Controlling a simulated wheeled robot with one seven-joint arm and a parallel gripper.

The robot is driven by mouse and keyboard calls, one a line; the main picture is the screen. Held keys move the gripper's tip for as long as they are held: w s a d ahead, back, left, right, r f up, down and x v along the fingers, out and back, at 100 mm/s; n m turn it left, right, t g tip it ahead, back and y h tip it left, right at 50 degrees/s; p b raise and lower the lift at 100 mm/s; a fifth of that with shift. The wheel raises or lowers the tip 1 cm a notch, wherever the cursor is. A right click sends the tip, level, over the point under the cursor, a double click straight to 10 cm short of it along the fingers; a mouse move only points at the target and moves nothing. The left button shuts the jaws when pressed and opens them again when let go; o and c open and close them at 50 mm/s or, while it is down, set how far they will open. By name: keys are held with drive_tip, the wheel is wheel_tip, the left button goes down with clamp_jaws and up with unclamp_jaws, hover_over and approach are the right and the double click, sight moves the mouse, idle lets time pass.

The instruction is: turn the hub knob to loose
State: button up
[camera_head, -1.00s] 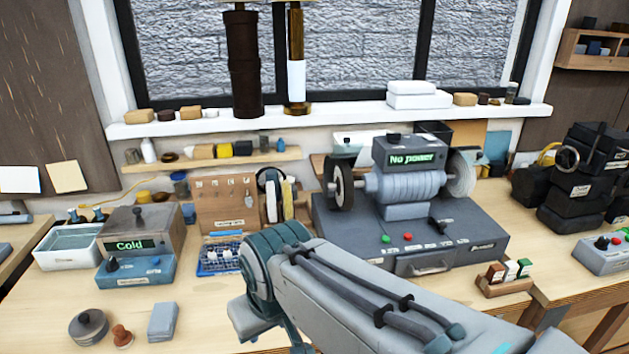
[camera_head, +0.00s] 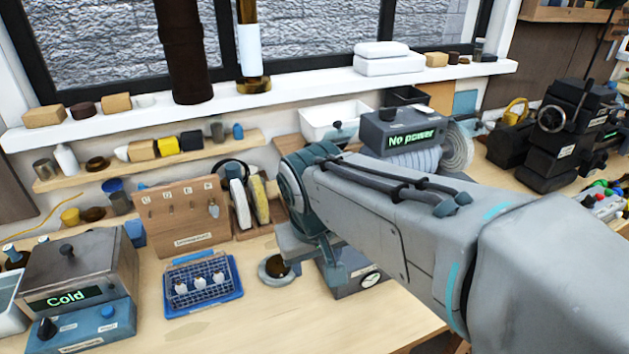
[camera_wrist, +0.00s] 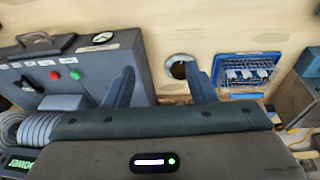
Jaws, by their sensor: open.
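The grey powered machine (camera_head: 400,128) with a "No power" display stands behind my arm in the head view. Its coiled drum shows in part, and my arm hides its left wheel. In the wrist view the machine's base (camera_wrist: 75,62) lies at left, with a red and a green button, a front handle and a round gauge. I cannot tell which part is the hub knob; it may be hidden. My gripper (camera_wrist: 160,76) is open and empty beside the base, its fingers spread over the bench. In the head view my arm mostly hides it.
A round grey dish with a dark centre (camera_head: 277,268) lies on the bench near the fingers. A blue tray (camera_head: 203,288), a "Cold" heater box (camera_head: 80,270) and a wooden tool board (camera_head: 182,215) stand left. The bench front is clear.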

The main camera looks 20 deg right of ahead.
drive_tip(key=w+d+f+m+g+h+b, duration=0.25)
drive_tip(key=w+h+b, duration=0.2)
drive_tip(key=w, duration=0.35)
drive_tip(key=w+d+f+m+g+h+b, duration=0.1)
drive_tip(key=w+d+f+h+b, duration=0.15)
drive_tip(key=w+h+b, duration=0.35)
drive_tip(key=w+a+m+h+b, duration=0.4)
drive_tip(key=w+a+m+h, duration=0.15)
drive_tip(key=w+a, duration=0.5)
drive_tip(key=w+d, duration=0.1)
drive_tip(key=d, duration=1.4)
drive_tip(key=shift+w+t+h+p, duration=0.3)
drive_tip(key=shift+t+h+p, duration=0.05)
drive_tip(key=shift+t+h, duration=0.1)
drive_tip(key=shift+r, duration=0.1)
drive_tip(key=c, duration=1)
